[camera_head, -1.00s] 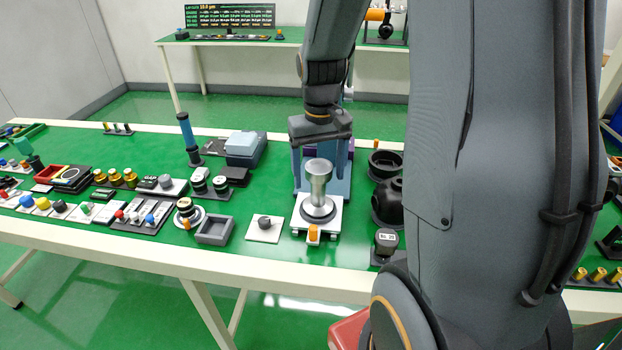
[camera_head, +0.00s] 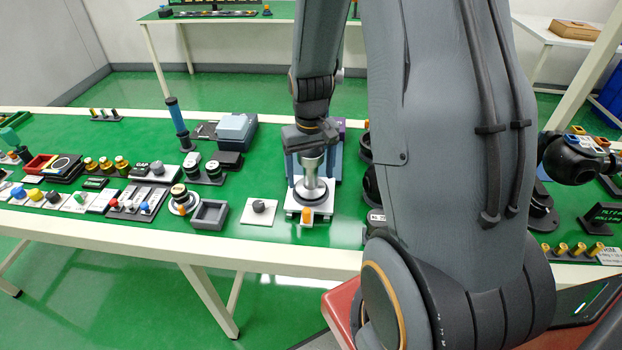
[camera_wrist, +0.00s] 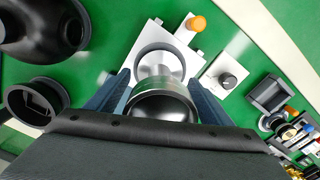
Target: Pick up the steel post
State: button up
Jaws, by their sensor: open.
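The steel post (camera_head: 312,180) stands upright on a pale square mount (camera_head: 293,212) with an orange knob (camera_head: 306,216) at its front. In the wrist view the post (camera_wrist: 160,102) shows its wide round head close to the camera and its narrower stem behind it. My gripper (camera_wrist: 160,92) is open, with one blue-grey finger on each side of the post's head. I cannot tell whether either finger touches it. In the head view my wrist is just above and behind the post, and the fingers are mostly hidden.
A knob on a white plate (camera_head: 260,212) and a grey open tray (camera_head: 209,214) lie left of the mount. A black round holder (camera_wrist: 38,100) and a large black rounded part (camera_wrist: 45,22) stand on its other side. Green table shows between them.

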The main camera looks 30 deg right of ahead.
jog(key=shift+f, duration=0.1)
jog(key=c, duration=1.7)
